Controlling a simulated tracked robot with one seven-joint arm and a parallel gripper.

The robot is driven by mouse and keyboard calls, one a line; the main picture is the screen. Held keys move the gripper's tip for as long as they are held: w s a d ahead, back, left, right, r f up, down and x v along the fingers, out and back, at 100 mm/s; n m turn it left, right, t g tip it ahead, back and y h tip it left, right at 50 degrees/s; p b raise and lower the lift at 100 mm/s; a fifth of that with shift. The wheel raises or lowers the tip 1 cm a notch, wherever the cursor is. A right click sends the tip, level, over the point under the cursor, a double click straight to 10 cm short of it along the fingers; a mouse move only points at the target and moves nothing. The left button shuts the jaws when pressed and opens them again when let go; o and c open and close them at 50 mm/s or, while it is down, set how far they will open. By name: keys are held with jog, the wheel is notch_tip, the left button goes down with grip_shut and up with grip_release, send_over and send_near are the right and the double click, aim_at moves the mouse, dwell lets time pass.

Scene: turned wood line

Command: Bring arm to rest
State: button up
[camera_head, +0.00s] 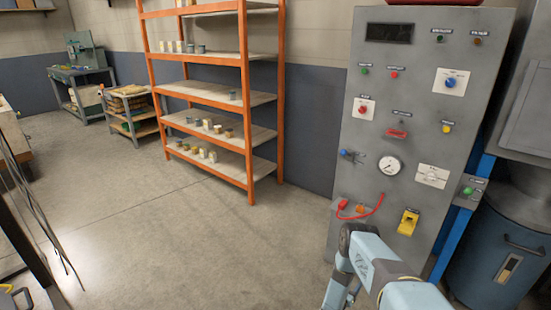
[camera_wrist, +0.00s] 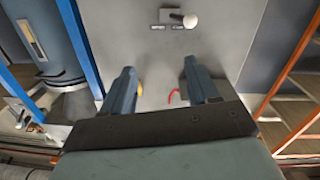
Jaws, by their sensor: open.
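My arm shows at the bottom right of the head view, in front of a grey control panel (camera_head: 420,110). My gripper (camera_wrist: 158,80) shows in the wrist view with its two fingers wide apart and nothing between them. The grey panel face lies beyond the fingers in the wrist view. The fingertips do not show clearly in the head view.
The panel carries buttons, a round gauge (camera_head: 389,166), a yellow switch (camera_head: 408,222) and a red cable (camera_head: 368,212). An orange shelf rack (camera_head: 247,100) with small cans stands left of it. A blue drum (camera_head: 500,250) stands right. The floor (camera_head: 190,240) between is clear.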

jog(key=w+a+r+y, duration=0.2)
jog(key=w+r+y, duration=0.1)
jog(key=w+r, duration=0.9)
jog(key=w+a+r+y, duration=0.2)
jog(key=w+r, duration=0.7)
jog(key=r, duration=0.7)
jog(key=s+a+r+n+g+y, duration=0.1)
jog(key=a+r+n+y, duration=0.15)
jog(key=r, duration=1.35)
jog(key=s+a+r+n+g+y, duration=0.1)
jog(key=s+a+r+y, duration=0.15)
jog(key=r, duration=1.25)
jog(key=s+a+r+n+g+y, duration=0.1)
jog(key=s+a+r, duration=0.1)
jog(key=s+r, duration=0.85)
jog(key=s+a+r+n+g+y, duration=0.1)
jog(key=s+a+r, duration=0.1)
jog(key=s+r, duration=0.85)
jog(key=s+r+g, duration=0.3)
jog(key=s, duration=3.1)
jog(key=shift+s+d+n+g, duration=0.35)
jog(key=shift+s+d+g, duration=0.05)
jog(key=shift+d, duration=0.05)
